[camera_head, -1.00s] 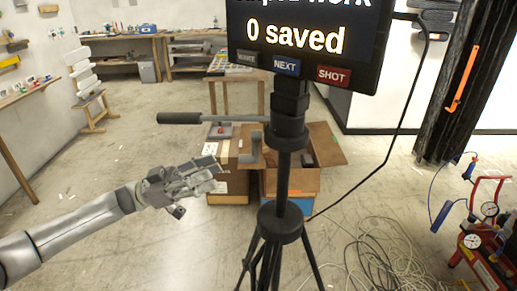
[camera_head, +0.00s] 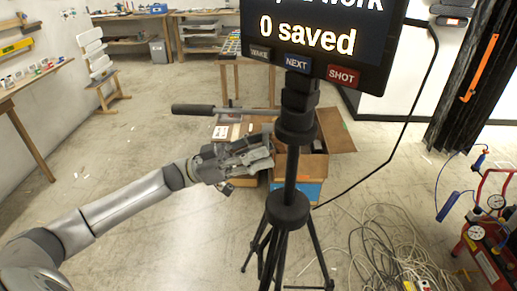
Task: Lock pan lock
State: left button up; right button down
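A black tripod (camera_head: 289,208) stands in the middle, carrying a screen (camera_head: 318,38) that reads "0 saved". Its pan handle (camera_head: 205,109) sticks out to the left from the head (camera_head: 296,122). My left gripper (camera_head: 266,151) reaches in from the left, with its fingertips just left of the tripod column, below the handle. The small grey lock lever on the column's left side is mostly hidden behind the fingers. I cannot tell whether they touch it, nor how far the fingers are apart. My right gripper is not in view.
An open cardboard box (camera_head: 338,137) stands on the floor behind the tripod. Cables (camera_head: 385,245) lie in coils to the right of its legs. A red compressor (camera_head: 487,240) is at the far right. The floor at left is mostly clear.

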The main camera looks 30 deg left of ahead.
pick_arm(q)
grip_shut()
jog(key=shift+w, duration=0.15)
jog(key=shift+f, duration=0.1)
jog(key=shift+w+a+f+m+g+b, duration=0.2)
jog(key=shift+m+g+b, duration=0.3)
jog(key=shift+m+b, duration=0.5)
jog(key=shift+h+b, duration=0.3)
jog(key=shift+b, duration=0.1)
jog(key=shift+r+m+g, duration=0.25)
jog(key=shift+m+g, duration=0.15)
jog(key=shift+m, duration=0.2)
jog(key=shift+w, duration=0.1)
